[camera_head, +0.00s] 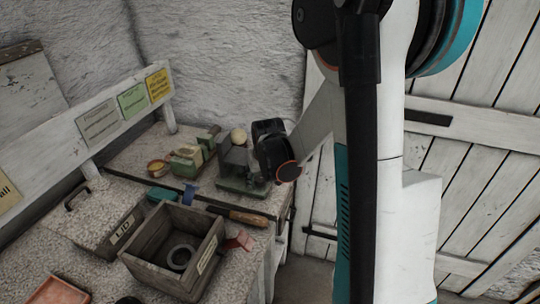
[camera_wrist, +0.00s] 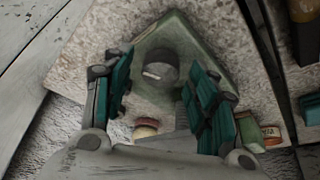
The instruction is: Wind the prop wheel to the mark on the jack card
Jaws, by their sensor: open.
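My gripper (camera_head: 243,163) is at the far right end of the bench, over a device with a flat green base (camera_head: 236,186). In the wrist view, my gripper (camera_wrist: 158,62) has its two teal-padded fingers apart. A dark grey round knob or wheel (camera_wrist: 158,70) shows between them, above the green base (camera_wrist: 205,50); I cannot tell if it is the prop wheel, or whether the fingers touch it. Grey (camera_head: 97,122), green (camera_head: 132,100) and yellow (camera_head: 158,85) cards are on the white board; their writing is too small to tell which is the jack card. No mark is readable.
A wooden box (camera_head: 150,262) with a grey ring inside stands at the front, beside a board labelled LID (camera_head: 122,230). A wooden-handled tool (camera_head: 240,215), a blue item (camera_head: 190,193) and a red piece (camera_head: 240,240) lie near. A pale sphere (camera_head: 238,135) sits behind.

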